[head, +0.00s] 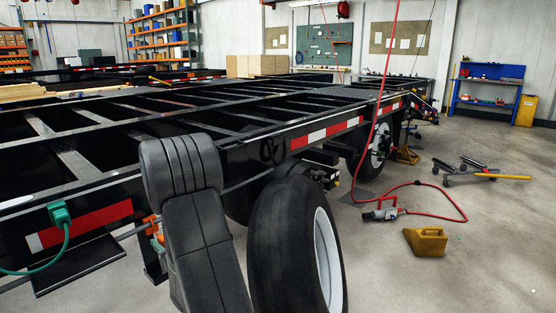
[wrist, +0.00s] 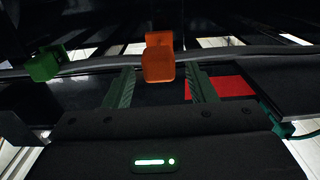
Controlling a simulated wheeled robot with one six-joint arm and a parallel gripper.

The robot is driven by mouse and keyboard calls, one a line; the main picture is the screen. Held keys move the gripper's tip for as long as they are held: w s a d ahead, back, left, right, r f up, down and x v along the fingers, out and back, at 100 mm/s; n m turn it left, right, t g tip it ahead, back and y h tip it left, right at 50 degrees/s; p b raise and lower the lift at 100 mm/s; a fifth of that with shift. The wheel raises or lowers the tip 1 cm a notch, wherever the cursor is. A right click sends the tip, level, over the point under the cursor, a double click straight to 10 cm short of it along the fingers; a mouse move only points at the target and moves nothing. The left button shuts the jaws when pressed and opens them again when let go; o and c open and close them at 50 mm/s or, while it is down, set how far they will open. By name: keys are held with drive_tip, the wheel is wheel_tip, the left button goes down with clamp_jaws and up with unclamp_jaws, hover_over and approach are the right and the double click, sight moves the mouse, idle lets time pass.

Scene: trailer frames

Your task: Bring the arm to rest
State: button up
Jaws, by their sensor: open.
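My gripper (wrist: 160,76) is open in the wrist view, its two dark green fingers spread apart. An orange clip (wrist: 158,58) sits on a grey hose (wrist: 95,66) between and just beyond the fingertips. Gaps show on both sides of it, and nothing is gripped. In the head view, my dark padded arm (head: 195,225) reaches down in front of the trailer frame (head: 70,185) and hides the gripper. Part of the orange clip (head: 154,228) shows at the arm's left edge. A green block (wrist: 43,67) is on the hose at left in the wrist view.
A tyre (head: 290,245) stands close right of my arm. A green plug with cable (head: 60,216) hangs at the left. A red hose (head: 455,205), a yellow wheel chock (head: 425,241) and a jack (head: 470,172) lie on the floor at right. Open floor lies around them.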

drive_tip(key=shift+x, duration=1.15)
drive_tip(key=shift+w+a+p, duration=0.3)
drive_tip(key=shift+p, duration=0.1)
drive_tip(key=shift+d, duration=0.1)
